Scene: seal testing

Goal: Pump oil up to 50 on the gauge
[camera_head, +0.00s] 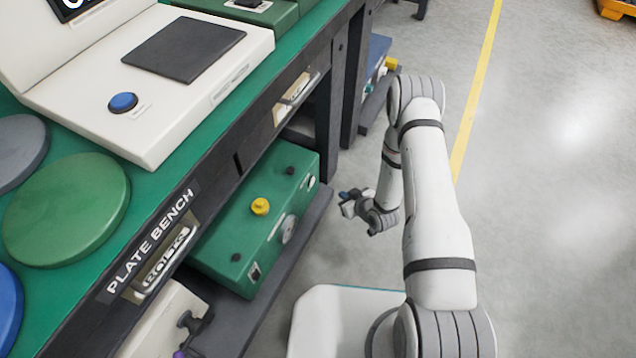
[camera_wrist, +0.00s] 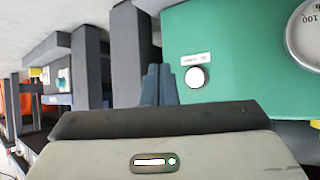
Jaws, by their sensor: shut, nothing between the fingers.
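A green box (camera_head: 262,222) sits on the shelf under the bench, with a yellow knob (camera_head: 260,206) on top. Its round gauge (camera_head: 288,229) is on the side facing the aisle, too small to read there. In the wrist view the gauge (camera_wrist: 309,36) is cut off at the upper right; a "100" mark shows, but no needle. A white round knob (camera_wrist: 195,77) under a small label is on the box's green face. My gripper (camera_head: 346,204) is in the aisle right of the box, apart from it. Its fingers (camera_wrist: 158,84) are shut and empty, left of the white knob.
The green-topped plate bench (camera_head: 165,172) overhangs the shelf (camera_head: 300,244). A white machine with a blue button (camera_head: 123,102) and round plates stand on top. A bench leg (camera_head: 354,80) stands beyond the box. The floor to the right (camera_head: 560,200) is clear.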

